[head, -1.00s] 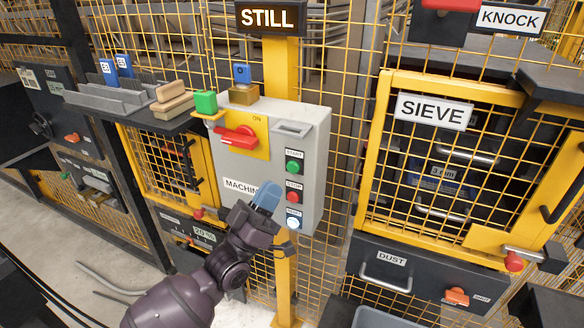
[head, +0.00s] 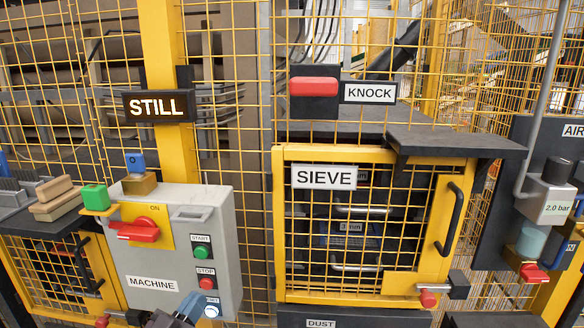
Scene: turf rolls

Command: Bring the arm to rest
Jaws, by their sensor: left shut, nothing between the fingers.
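My left gripper (head: 178,314) shows only at the bottom edge of the head view, below the grey machine box (head: 222,270). Its blue-grey fingertips are shut with nothing between them. They appear just left of the lit white button (head: 211,311) on the box; I cannot tell whether they touch it. The rest of the left arm is cut off by the picture edge. My right gripper is not in view.
The box has a red switch handle (head: 139,230), a green start button (head: 201,252) and a red stop button (head: 206,283). The lit sign (head: 157,107) reads STILL. The yellow sieve door (head: 377,154) and a red knock button (head: 314,87) are to the right.

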